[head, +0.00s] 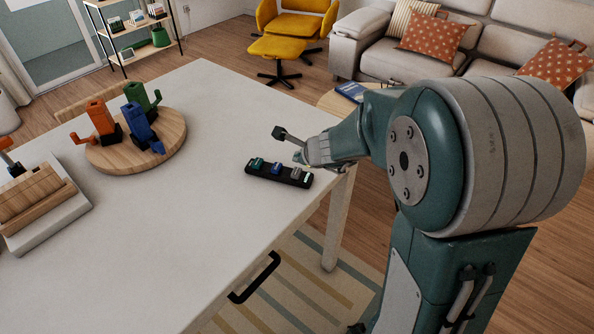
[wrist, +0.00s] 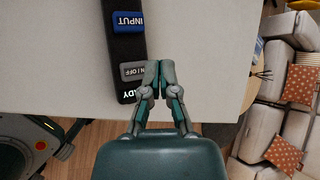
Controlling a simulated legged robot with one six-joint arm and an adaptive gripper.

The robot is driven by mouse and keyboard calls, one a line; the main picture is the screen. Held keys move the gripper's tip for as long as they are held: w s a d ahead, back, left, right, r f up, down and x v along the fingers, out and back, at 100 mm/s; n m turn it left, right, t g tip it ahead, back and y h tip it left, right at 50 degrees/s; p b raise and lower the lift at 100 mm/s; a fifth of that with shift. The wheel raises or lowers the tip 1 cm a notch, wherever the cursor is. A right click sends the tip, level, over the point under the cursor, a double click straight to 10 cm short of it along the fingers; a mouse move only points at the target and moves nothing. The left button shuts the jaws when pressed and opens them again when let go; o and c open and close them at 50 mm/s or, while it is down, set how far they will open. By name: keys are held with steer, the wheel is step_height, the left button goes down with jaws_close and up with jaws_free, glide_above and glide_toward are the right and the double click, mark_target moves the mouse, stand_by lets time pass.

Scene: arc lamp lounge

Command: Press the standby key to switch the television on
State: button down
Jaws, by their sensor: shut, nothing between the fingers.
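A black key panel (head: 262,177) lies on the white table, with green, blue and grey keys. The wrist view shows the panel (wrist: 123,48), its blue INPUT key (wrist: 130,22) and a grey key (wrist: 131,72) with partly visible lettering ending "N / OFF". A partly hidden white label sits at the panel's near end. No key can be read as standby. My gripper (wrist: 158,66) is shut and empty, its fingertips just right of the grey key. In the head view my gripper (head: 300,158) is over the panel's right end; contact cannot be told. No television is in view.
A round wooden board (head: 174,152) bears orange, blue and green objects. A white tray (head: 55,232) with wooden pieces is at the left. The white table (head: 150,235) is clear in front. A sofa (head: 365,55) and yellow chair (head: 292,20) stand beyond.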

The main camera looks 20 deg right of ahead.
mark_target(296, 170)
steer(key=shift+a+f, duration=0.25)
steer(key=shift+f, duration=0.8)
steer(key=shift+d, duration=0.1)
steer(key=shift+f, duration=0.15)
stand_by(0.5)
steer(key=shift+f, duration=0.15)
steer(key=shift+f, duration=0.85)
stand_by(1.1)
steer(key=shift+r, duration=1.25)
